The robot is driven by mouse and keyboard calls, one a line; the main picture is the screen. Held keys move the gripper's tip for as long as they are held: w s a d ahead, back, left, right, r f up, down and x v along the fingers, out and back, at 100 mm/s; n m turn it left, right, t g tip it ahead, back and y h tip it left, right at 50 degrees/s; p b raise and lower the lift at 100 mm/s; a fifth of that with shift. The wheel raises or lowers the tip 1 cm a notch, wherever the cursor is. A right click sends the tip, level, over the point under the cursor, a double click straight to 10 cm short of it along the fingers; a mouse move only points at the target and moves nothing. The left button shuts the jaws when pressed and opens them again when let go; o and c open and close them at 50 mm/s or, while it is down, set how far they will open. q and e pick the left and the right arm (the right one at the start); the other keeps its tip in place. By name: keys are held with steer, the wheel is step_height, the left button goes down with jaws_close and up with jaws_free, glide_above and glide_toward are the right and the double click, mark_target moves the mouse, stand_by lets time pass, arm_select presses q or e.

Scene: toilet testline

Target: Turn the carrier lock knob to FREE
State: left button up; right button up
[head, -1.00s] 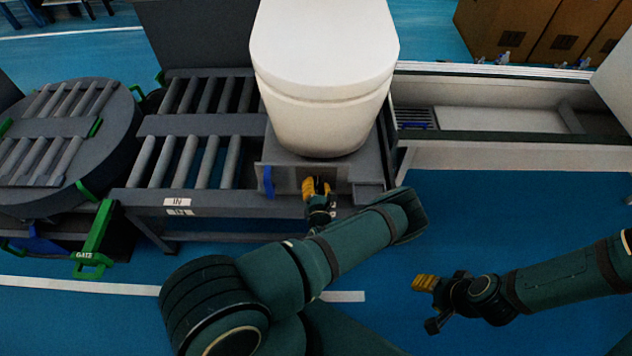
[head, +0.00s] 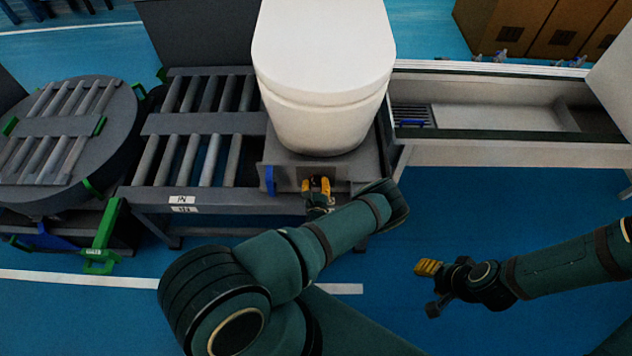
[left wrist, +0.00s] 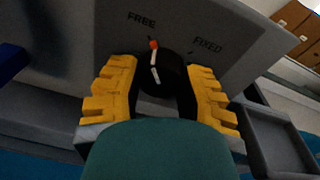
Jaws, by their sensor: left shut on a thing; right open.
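The carrier lock knob (left wrist: 160,75) is black, with a white line and a red tip, on the grey front plate of the carrier (left wrist: 75,40). The red tip points up at the FREE label (left wrist: 142,20), with the FIXED label (left wrist: 207,45) to the right. My left gripper (head: 316,184) is shut on the knob, one yellow finger on each side in the left wrist view (left wrist: 163,95). In the head view the knob is hidden behind the fingers. My right gripper (head: 428,268) is open and empty over the blue floor, well right of the carrier.
A white toilet (head: 322,80) stands on the carrier above the knob. A blue tab (head: 270,181) is left of the gripper. A roller conveyor (head: 200,150) and round turntable (head: 70,140) lie left, with a green lever (head: 103,235).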

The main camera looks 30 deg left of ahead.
arm_select(q)
steer(key=shift+n, duration=0.5)
steer(key=o, duration=1.2)
steer(key=v, duration=1.2)
steer(key=shift+a, duration=0.1)
